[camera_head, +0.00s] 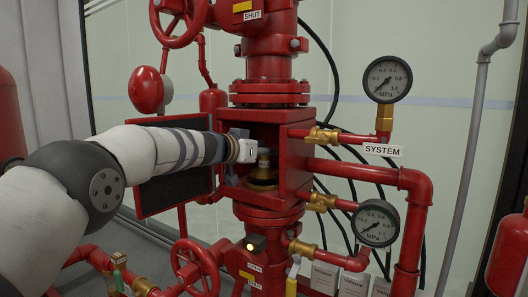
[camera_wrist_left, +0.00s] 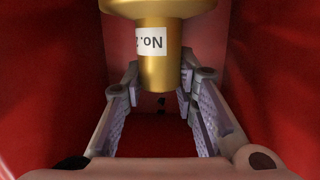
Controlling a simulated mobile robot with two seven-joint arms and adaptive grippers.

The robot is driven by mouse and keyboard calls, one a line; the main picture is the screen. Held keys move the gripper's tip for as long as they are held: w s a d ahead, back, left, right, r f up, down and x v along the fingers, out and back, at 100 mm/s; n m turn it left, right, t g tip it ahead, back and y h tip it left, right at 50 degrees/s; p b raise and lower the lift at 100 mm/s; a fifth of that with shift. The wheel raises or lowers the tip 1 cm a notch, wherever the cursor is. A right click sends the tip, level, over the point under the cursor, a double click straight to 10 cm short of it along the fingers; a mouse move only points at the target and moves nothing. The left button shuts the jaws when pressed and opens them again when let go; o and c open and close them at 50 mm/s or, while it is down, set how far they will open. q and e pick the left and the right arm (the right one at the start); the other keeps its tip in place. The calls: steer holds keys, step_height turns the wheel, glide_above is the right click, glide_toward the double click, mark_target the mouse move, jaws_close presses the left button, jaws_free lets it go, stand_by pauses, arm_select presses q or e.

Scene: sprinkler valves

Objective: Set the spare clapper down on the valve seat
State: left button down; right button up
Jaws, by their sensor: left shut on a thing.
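The spare clapper (camera_wrist_left: 158,45) is a brass piece with a round stem, a wide disc and a white label reading "No." upside down in the left wrist view. Its stem also shows in the head view (camera_head: 264,158), inside the open red valve body. My left gripper (camera_head: 252,156) reaches in through the opening and is shut on the stem, with a finger on each side in the left wrist view (camera_wrist_left: 160,82). The brass valve seat (camera_head: 262,185) shows low in the body, below the stem. I cannot tell whether the clapper touches it. My right gripper is not in view.
Red walls of the valve body (camera_head: 296,165) stand close around the gripper. A dark open cover (camera_head: 160,196) is at left, behind my arm. Gauges (camera_head: 387,79), a lower gauge (camera_head: 375,223), brass valves and red pipes stand at right. A red handwheel (camera_head: 195,268) is below.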

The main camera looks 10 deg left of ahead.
arm_select(q)
steer(key=shift+f, duration=0.6)
steer(key=c, duration=1.2)
jaws_free()
steer(key=shift+s+f, duration=0.1)
